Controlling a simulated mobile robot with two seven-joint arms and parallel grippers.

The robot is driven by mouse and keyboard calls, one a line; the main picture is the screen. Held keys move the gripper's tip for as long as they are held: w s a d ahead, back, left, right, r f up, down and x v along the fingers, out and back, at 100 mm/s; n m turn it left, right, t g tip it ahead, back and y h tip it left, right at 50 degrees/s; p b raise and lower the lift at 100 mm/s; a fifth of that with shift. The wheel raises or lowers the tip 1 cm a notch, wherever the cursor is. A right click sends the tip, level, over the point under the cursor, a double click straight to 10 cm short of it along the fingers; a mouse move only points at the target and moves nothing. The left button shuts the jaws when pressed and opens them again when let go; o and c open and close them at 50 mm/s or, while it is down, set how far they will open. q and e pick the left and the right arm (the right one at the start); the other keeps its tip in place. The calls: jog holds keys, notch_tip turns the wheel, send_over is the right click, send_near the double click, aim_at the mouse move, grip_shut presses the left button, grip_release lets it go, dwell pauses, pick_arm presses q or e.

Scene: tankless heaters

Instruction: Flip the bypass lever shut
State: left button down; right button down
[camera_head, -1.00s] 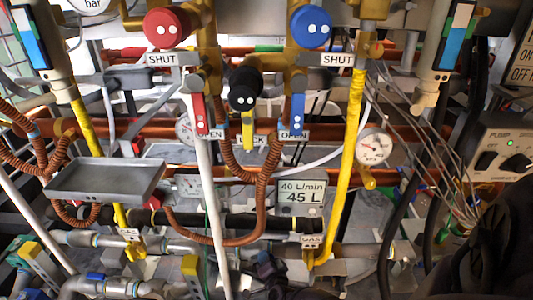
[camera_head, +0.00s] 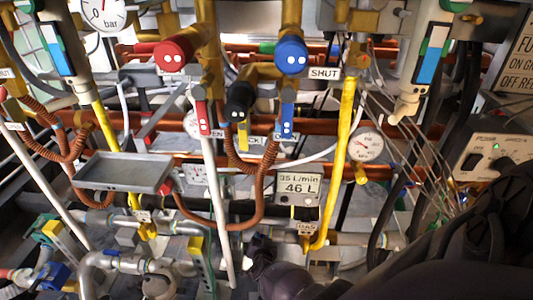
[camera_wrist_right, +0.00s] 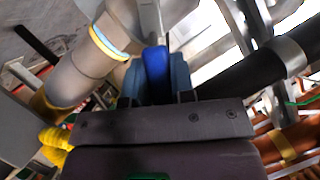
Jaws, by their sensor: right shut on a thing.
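In the right wrist view a blue lever handle (camera_wrist_right: 155,72) stands between the two fingers of my right gripper (camera_wrist_right: 156,90), which is shut on it. No readable label names it as the bypass lever. A pale pipe with a yellow and blue band (camera_wrist_right: 108,42) runs beside it on the left. In the head view my right arm comes in from the lower right, and my right gripper (camera_head: 252,266) is low among the pipes near the bottom middle. The held handle is hidden or too small to tell there. My left gripper is not in view.
Red (camera_head: 174,54) and blue (camera_head: 291,55) round knobs sit above hanging levers. A grey tray (camera_head: 123,172), a white pipe (camera_head: 217,205), a yellow pipe (camera_head: 340,160) and a display (camera_head: 298,186) reading 35 L/min and 46 L crowd the space. A control box (camera_head: 490,150) is at right.

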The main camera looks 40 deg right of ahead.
jog(key=shift+w+a+r+n+g, duration=0.3)
jog(key=shift+w+a+n, duration=0.1)
jog(key=shift+n, duration=0.1)
jog(key=shift+f+h, duration=0.1)
jog(key=shift+h, duration=0.2)
jog(key=c, duration=1)
grip_release()
jog(key=shift+o, duration=0.2)
jog(key=shift+p, duration=0.3)
